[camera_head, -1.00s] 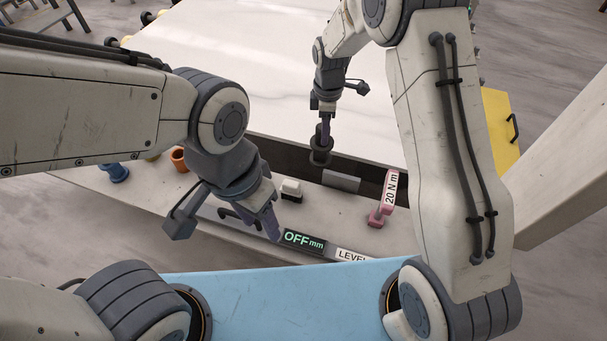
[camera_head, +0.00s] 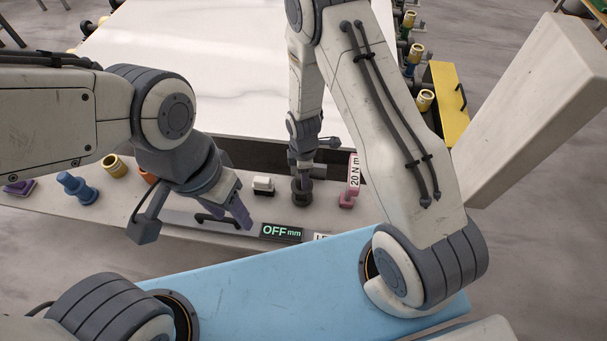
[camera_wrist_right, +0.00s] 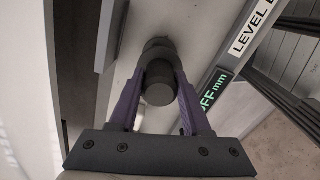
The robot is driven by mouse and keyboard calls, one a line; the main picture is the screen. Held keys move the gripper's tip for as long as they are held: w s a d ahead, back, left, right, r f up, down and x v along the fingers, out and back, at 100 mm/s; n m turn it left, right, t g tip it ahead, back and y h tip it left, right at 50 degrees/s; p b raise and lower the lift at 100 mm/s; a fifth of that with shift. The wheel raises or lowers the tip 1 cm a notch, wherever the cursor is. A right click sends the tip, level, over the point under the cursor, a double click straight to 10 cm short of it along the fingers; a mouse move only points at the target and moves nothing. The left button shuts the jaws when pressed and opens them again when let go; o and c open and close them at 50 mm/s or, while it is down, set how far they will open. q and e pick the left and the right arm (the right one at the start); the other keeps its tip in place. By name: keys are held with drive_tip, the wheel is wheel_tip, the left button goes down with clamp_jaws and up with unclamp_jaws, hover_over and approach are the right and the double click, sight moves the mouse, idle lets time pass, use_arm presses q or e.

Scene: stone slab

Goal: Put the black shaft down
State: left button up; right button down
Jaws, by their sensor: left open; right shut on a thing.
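The black shaft (camera_head: 302,190) is at the grey ledge along the slab's near side, between the white-topped block and the pink tool. My right gripper (camera_head: 303,176) is shut on it from above. In the right wrist view the shaft (camera_wrist_right: 158,82) sits between the purple fingers (camera_wrist_right: 157,95), with its wider dark part against or close above the grey surface; I cannot tell if it touches. My left gripper (camera_head: 236,208) is open and empty over the ledge, left of the OFF display.
The grey ledge (camera_head: 110,207) also carries a blue piece (camera_head: 77,187), a brass piece (camera_head: 114,166), a white-topped block (camera_head: 263,185) and a pink tool labelled 20 N m (camera_head: 349,190). The OFF mm display (camera_head: 281,232) is at its front. The white slab (camera_head: 200,60) lies behind.

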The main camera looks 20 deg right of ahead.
drive_tip(key=shift+f, duration=0.45)
drive_tip(key=shift+c, duration=1.8)
unclamp_jaws()
